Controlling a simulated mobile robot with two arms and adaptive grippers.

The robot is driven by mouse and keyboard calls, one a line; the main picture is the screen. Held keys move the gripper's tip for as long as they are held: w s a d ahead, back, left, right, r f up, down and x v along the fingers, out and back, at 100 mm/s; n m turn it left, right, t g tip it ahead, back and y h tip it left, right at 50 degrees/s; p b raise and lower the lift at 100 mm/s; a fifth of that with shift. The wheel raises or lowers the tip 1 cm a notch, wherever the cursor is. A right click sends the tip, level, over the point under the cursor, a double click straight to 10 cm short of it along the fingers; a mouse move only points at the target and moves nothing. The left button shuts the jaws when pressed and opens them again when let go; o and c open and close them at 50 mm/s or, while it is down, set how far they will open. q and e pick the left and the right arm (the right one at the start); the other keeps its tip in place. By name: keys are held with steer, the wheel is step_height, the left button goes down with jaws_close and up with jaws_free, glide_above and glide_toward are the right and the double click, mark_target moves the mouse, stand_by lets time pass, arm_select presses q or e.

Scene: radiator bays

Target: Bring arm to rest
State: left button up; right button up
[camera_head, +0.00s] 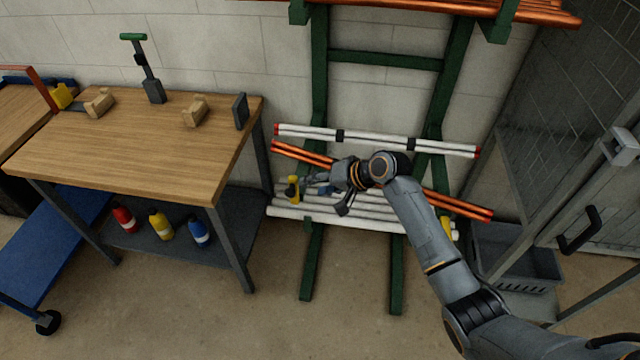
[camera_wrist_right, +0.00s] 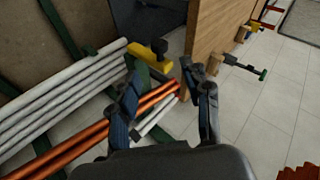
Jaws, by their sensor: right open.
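My right arm reaches in from the lower right in the head view, extended in front of the green pipe rack. My right gripper (camera_head: 322,188) is beside the rack's left end, pointing left toward the workbench (camera_head: 140,150). In the right wrist view my right gripper (camera_wrist_right: 163,84) has its two dark fingers spread apart with nothing between them. Orange pipes (camera_wrist_right: 85,143) and white pipes (camera_wrist_right: 62,98) lie beyond and to the left of the fingers. My left gripper is not in view.
The green rack (camera_head: 318,75) holds white pipes (camera_head: 375,141) and orange pipes (camera_head: 462,206). A yellow rack end piece (camera_head: 293,188) is close to the gripper. A grey crate (camera_head: 515,262) stands at right near a mesh door (camera_head: 560,110). The floor in front is clear.

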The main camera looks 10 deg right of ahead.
steer(key=shift+s+d+r, duration=0.25)
steer(key=shift+d+r, duration=0.05)
steer(key=shift+r, duration=0.05)
stand_by(0.3)
steer(key=s+d+f+g+h, duration=0.1)
steer(key=s+d+f+h, duration=0.15)
steer(key=s+f, duration=0.6)
steer(key=s+d+f+h+b, duration=0.1)
steer(key=s+d+f, duration=0.3)
steer(key=f, duration=1)
steer(key=s+d+f+g+h, duration=0.15)
steer(key=s+d+f, duration=0.25)
steer(key=s+f, duration=0.55)
steer(key=s+d+f+n+h, duration=0.1)
steer(key=s+f, duration=0.4)
steer(key=s, duration=0.5)
steer(key=s+d+f+n+g+h, duration=0.1)
steer(key=s+d+f+n, duration=0.1)
steer(key=s+f, duration=0.4)
steer(key=s+d+f+n+g, duration=0.1)
steer(key=s+f, duration=0.4)
steer(key=s, duration=1)
steer(key=shift+s+d+f+h+b, duration=0.2)
steer(key=shift+s+h+b, duration=0.1)
steer(key=shift+h+b, duration=0.1)
